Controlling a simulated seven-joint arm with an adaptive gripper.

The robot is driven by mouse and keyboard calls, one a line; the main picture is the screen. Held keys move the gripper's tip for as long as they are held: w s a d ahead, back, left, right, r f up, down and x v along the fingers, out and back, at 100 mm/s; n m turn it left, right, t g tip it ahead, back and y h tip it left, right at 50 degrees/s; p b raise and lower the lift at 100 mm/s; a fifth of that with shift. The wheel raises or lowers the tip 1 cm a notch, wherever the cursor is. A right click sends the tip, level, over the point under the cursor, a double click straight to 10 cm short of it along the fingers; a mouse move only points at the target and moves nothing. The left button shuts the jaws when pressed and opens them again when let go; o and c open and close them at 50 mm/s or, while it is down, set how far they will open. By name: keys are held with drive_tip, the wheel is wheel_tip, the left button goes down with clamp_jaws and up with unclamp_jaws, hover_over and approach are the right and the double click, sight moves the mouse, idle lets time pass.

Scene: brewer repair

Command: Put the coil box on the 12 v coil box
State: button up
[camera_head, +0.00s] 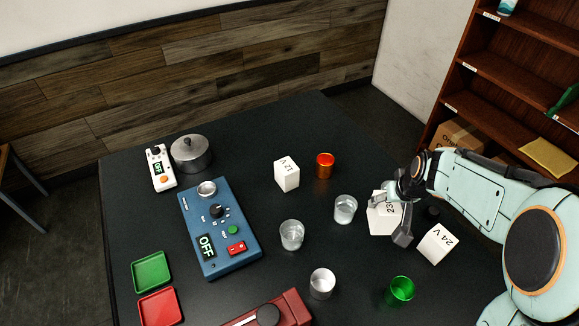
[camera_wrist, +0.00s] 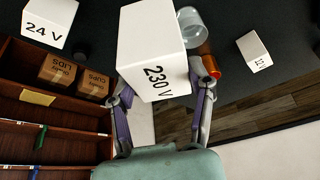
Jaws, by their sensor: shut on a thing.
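A white box marked 230 V (camera_wrist: 150,45) is between the fingers of my gripper (camera_wrist: 164,88), which is shut on it. In the head view this box (camera_head: 380,222) is at the right of the table, partly covered by my gripper (camera_head: 398,213). I cannot tell whether its underside touches the table. The white 12 V coil box (camera_head: 286,176) stands upright near the middle back, apart from my gripper, with nothing on top. It also shows small at the right of the wrist view (camera_wrist: 254,52). A white 24 V box (camera_head: 436,244) stands to the right of the held box.
Another glass (camera_head: 291,235), a metal cup (camera_head: 321,284) and a green cup (camera_head: 401,291) stand nearer. A blue control unit (camera_head: 218,230) lies left.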

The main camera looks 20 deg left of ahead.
drive_tip(key=w+a+r, duration=0.1)
drive_tip(key=a+r, duration=0.2)
drive_tip(key=a, duration=0.3)
drive_tip(key=w+a+r+n, duration=0.1)
drive_tip(key=a+r, duration=0.1)
drive_tip(key=a, duration=0.5)
drive_tip(key=w+a+r, duration=0.1)
drive_tip(key=a+r, duration=0.2)
drive_tip(key=a, duration=0.3)
hover_over(286, 165)
wheel_tip(286, 165, down, 10)
drive_tip(key=shift+d+f+y, duration=0.1)
drive_tip(key=shift+f+y, duration=0.2)
drive_tip(key=shift+f, duration=1.15)
drive_tip(key=shift+f, duration=0.1)
drive_tip(key=o, duration=1.2)
drive_tip(key=shift+f, duration=0.1)
drive_tip(key=shift+o, duration=0.2)
